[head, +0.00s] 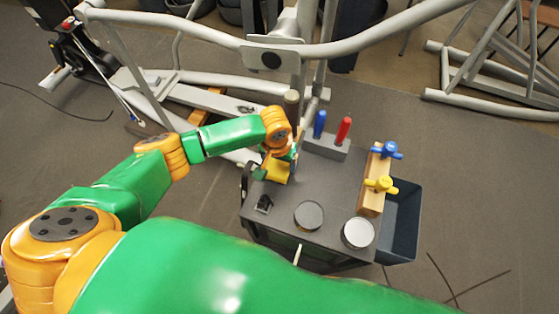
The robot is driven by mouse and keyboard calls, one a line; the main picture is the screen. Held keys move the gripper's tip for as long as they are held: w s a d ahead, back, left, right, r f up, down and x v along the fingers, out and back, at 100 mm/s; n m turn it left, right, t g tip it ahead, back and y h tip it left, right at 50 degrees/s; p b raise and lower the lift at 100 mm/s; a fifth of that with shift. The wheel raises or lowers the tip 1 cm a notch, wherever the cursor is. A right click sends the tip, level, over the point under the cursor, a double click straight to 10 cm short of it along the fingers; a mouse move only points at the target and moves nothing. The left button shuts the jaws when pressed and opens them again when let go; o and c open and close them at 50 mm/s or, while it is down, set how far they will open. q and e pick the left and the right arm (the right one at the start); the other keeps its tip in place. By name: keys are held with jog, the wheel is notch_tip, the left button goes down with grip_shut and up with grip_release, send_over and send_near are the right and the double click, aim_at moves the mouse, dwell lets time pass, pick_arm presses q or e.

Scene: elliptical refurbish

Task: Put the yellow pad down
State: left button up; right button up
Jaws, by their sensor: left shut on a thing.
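The yellow pad (279,171) is at the back left part of the small grey cart top. My left gripper (262,172) is shut on it, at the cart's left edge. The gripper and wrist cover part of the pad, and I cannot tell whether the pad touches the surface. My right gripper is out of view.
The grey cart top (329,186) holds two round tins (309,215), a small black item (264,204) and a wooden block (373,190) with blue and yellow knobs. A rack with blue and red handles (343,131) stands at the back. A dark bin (404,221) hangs at right. The elliptical's grey frame (218,38) rises behind.

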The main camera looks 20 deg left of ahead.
aim_at(279, 170)
pick_arm(q)
jog(key=shift+f, duration=0.15)
jog(key=shift+f, duration=0.15)
jog(key=o, duration=1.1)
jog(key=shift+c, duration=0.2)
jog(key=shift+f+b, duration=0.4)
jog(key=shift+b, duration=0.6)
jog(key=r, duration=0.2)
jog(key=s+r, duration=0.1)
jog(key=r, duration=0.4)
jog(key=shift+s+d+r, duration=0.15)
jog(key=shift+d+r, duration=0.05)
jog(key=shift+r, duration=0.2)
jog(key=shift+f, duration=0.1)
